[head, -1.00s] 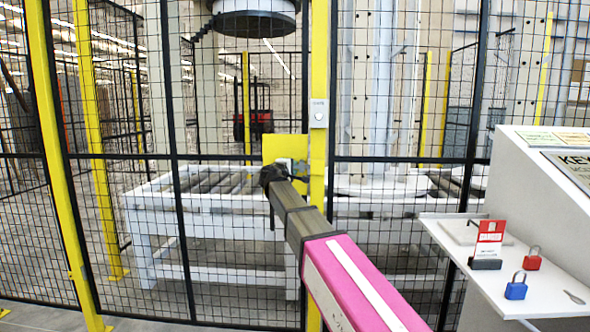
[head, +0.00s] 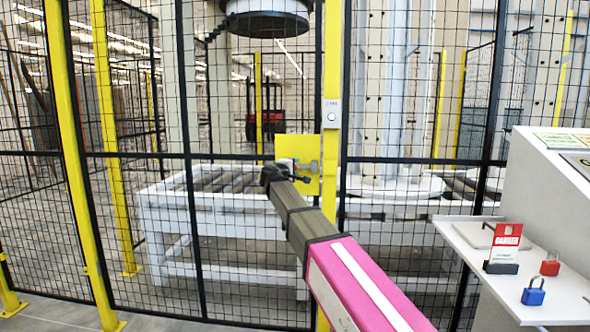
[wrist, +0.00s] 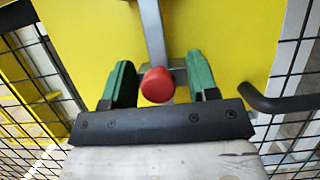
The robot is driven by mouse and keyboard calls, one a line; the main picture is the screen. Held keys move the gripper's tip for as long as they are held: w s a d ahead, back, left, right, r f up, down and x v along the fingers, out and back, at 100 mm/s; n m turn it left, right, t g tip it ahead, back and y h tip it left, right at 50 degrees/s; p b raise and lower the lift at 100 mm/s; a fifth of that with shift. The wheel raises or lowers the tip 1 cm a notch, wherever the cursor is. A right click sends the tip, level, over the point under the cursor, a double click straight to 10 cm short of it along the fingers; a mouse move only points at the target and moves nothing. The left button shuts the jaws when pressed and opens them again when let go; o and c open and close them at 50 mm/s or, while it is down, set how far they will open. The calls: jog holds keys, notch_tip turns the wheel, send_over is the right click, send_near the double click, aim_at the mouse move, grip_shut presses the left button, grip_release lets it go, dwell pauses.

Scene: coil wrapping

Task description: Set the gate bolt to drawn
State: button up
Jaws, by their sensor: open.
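The gate bolt shows in the wrist view as a grey bar (wrist: 151,30) with a round red knob (wrist: 157,85), in front of a yellow plate (wrist: 228,35). In the head view the yellow plate (head: 308,147) is on the yellow gate post, and grey bolt metal (head: 312,167) shows beside my gripper. My gripper (wrist: 158,66) is open, with one green finger on each side of the knob. The knob sits between the fingers with gaps on both sides. In the head view my gripper (head: 278,173) is in front of the plate's left part and hides some of the bolt.
Black mesh fence (head: 95,200) with yellow posts stands in front of me. A black bent handle (wrist: 282,102) is right of the fingers. At right, a shelf (head: 465,235) holds a danger tag (head: 507,238), a blue padlock (head: 533,292) and a red padlock (head: 550,264).

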jog(key=v, duration=1)
jog(key=shift+s+a, duration=0.1)
jog(key=s+d+f+m+g, duration=0.2)
jog(key=d+f+g, duration=0.1)
jog(key=d+f, duration=0.55)
jog(key=s+d+f+m+g+y, duration=0.1)
jog(key=s+d+f+m+g, duration=0.15)
jog(key=d+f, duration=0.6)
jog(key=s+d+f+m+g, duration=0.2)
jog(key=d+f+g, duration=0.25)
jog(key=f, duration=0.85)
jog(key=s+d+f+m+g+y, duration=0.3)
jog(key=s+d+f, duration=0.2)
jog(key=s+f, duration=0.4)
jog(key=s+d+f+m+g+y, duration=0.3)
jog(key=s+d+f, duration=0.3)
jog(key=s+f, duration=0.3)
jog(key=shift+s+f+m, duration=0.35)
jog(key=shift+s, duration=0.25)
jog(key=shift+a, duration=0.1)
